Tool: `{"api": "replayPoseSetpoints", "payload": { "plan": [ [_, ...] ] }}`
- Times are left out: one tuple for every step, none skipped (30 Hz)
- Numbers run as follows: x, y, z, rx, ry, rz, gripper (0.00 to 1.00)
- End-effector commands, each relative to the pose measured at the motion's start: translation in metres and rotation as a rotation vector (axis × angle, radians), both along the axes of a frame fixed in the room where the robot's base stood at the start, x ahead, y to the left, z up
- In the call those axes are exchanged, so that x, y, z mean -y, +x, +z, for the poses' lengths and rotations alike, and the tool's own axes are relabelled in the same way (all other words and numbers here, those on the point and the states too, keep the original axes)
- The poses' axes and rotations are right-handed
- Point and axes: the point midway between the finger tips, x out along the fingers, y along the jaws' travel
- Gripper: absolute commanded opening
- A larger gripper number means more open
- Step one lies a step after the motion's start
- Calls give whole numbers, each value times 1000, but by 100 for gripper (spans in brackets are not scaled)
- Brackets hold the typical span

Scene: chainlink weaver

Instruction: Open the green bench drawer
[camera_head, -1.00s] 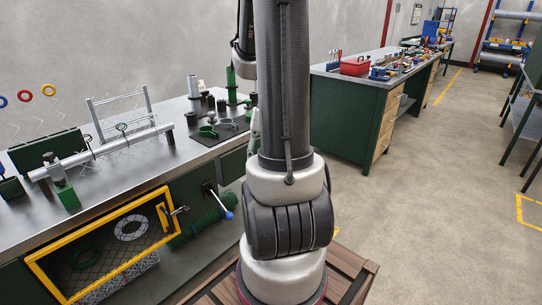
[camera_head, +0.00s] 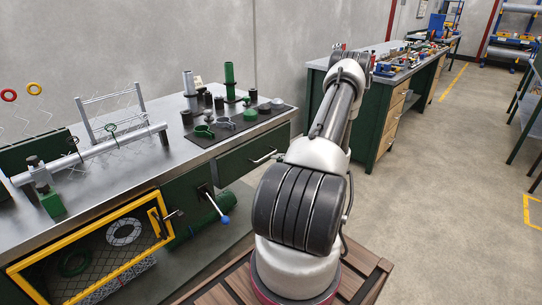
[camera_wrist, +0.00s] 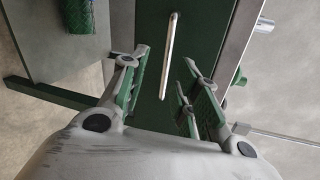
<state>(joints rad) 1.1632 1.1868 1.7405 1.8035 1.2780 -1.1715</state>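The green bench drawer (camera_head: 236,161) is shut in the front of the steel-topped bench, left of my arm in the head view. Its pale bar handle (camera_head: 264,157) shows on the front. In the wrist view the green drawer front (camera_wrist: 203,38) fills the middle, and the handle (camera_wrist: 169,55) crosses it lengthwise. My gripper (camera_wrist: 164,68) is open and empty, with the handle in line with the gap between its fingers. The distance from fingertips to handle is hard to judge. The gripper's fingers cannot be made out in the head view.
Left of the drawer are a blue-knobbed lever (camera_head: 225,219) and a yellow-framed mesh door (camera_head: 62,257). Parts stand on a dark mat (camera_head: 236,124) on the bench top. A second green bench (camera_head: 377,132) stands behind my arm. The floor at right is open.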

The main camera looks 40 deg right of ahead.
Motion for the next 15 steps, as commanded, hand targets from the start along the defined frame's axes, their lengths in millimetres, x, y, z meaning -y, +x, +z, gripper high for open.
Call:
{"api": "replayPoseSetpoints", "payload": {
  "plan": [
    [6, 4, 3, 21, -49, -18, 31],
    [9, 6, 5, 32, -78, -24, 31],
    [9, 7, 7, 41, -112, -20, 31],
    [9, 7, 8, 46, -133, -13, 31],
    [8, 7, 8, 49, -152, -8, 31],
    [8, 9, 7, 51, -167, -3, 31],
    [8, 12, 7, 51, -175, -1, 31],
    [7, 15, 6, 51, -178, 1, 31],
    [7, 19, 5, 51, -179, 1, 31],
    [6, 23, 4, 50, -178, 2, 31],
    [5, 28, 3, 50, -178, 3, 31],
    [4, 36, 2, 50, -177, 3, 31],
    [5, 41, 1, 50, -178, 2, 31],
    [4, 46, 0, 50, -178, 3, 31],
    [3, 53, -2, 51, -177, 4, 31]
  ]
}}
